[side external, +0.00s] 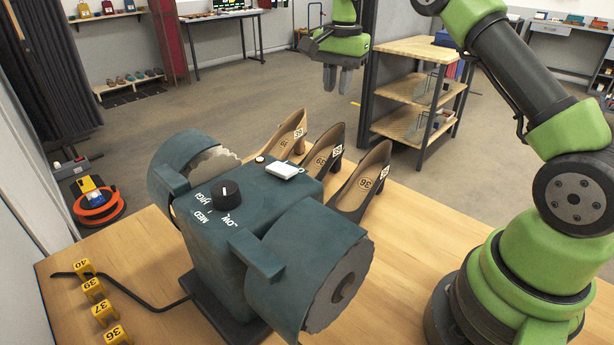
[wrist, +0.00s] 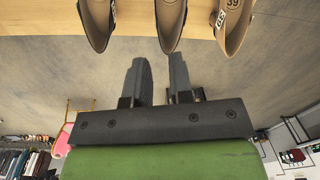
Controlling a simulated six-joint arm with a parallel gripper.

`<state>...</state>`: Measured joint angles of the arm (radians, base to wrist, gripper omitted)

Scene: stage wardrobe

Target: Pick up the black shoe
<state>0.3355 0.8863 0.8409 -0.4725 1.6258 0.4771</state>
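Three heeled pumps stand in a row on the wooden table. The black shoe (side external: 363,182) looks like the rightmost one in the side external view, with a number 36 inside; its near end is behind the machine. In the wrist view the darkest shoe (wrist: 97,22) is at the upper left, cut off by the top edge. A dark brown shoe (side external: 327,151) is in the middle, and a tan shoe (side external: 290,132) is at the left. My gripper (side external: 338,80) hangs fingers down beyond the table, apart from all shoes. It also shows in the wrist view (wrist: 160,65), fingers apart and empty.
A dark teal machine (side external: 230,210) with a knob and round ends stands in front of the shoes. Yellow number blocks (side external: 93,289) and a black cable lie at the left. A wooden shelf rack (side external: 415,90) stands behind. The table's right side (side external: 420,250) is bare.

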